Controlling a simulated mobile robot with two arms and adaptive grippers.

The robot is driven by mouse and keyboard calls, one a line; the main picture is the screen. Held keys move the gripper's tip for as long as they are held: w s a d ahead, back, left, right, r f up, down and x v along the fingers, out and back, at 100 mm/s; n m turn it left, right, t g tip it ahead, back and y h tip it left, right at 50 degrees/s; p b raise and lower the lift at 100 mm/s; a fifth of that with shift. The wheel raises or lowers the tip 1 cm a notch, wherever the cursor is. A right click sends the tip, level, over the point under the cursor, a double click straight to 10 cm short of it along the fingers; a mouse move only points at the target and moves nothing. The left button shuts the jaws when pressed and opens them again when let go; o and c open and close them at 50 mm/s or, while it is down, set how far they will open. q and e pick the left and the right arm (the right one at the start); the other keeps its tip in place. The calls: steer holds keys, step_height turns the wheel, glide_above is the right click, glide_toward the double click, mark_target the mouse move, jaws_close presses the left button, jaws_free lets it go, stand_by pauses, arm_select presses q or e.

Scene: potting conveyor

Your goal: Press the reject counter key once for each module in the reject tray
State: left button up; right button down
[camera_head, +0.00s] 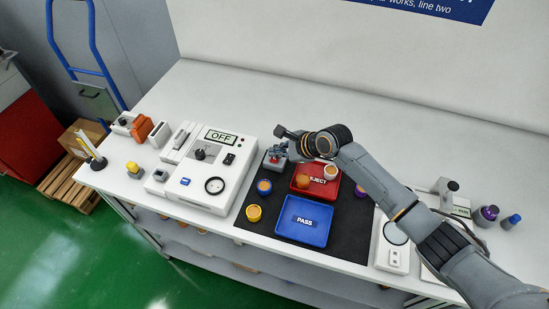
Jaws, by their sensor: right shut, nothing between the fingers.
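The red reject tray (300,191) lies on the dark mat, its label partly hidden. An orange module (303,182) and a pale-topped module (330,171) show in it; my right arm covers part of the tray's far side. A small grey box (268,164), which looks like the reject counter, stands at the mat's far left corner. My right gripper (279,153) is shut and empty, right at this box and pointing down. It hides the key, and I cannot tell whether it touches it. My left gripper is out of view.
An empty blue PASS tray (303,239) lies in front of the reject tray. A white panel marked OFF (237,157) stands left; a white device (397,258) stands right.

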mark_target(277, 160)
steer(key=shift+f, duration=0.15)
stand_by(0.5)
steer(key=shift+f, duration=0.25)
steer(key=shift+f, duration=0.4)
stand_by(0.8)
steer(key=shift+r+p, duration=0.1)
steer(key=shift+p, duration=0.2)
steer(key=shift+r+p, duration=0.7)
steer(key=shift+p, duration=0.3)
step_height(277, 160, up, 5)
steer(key=p, duration=0.6)
steer(key=shift+r, duration=0.1)
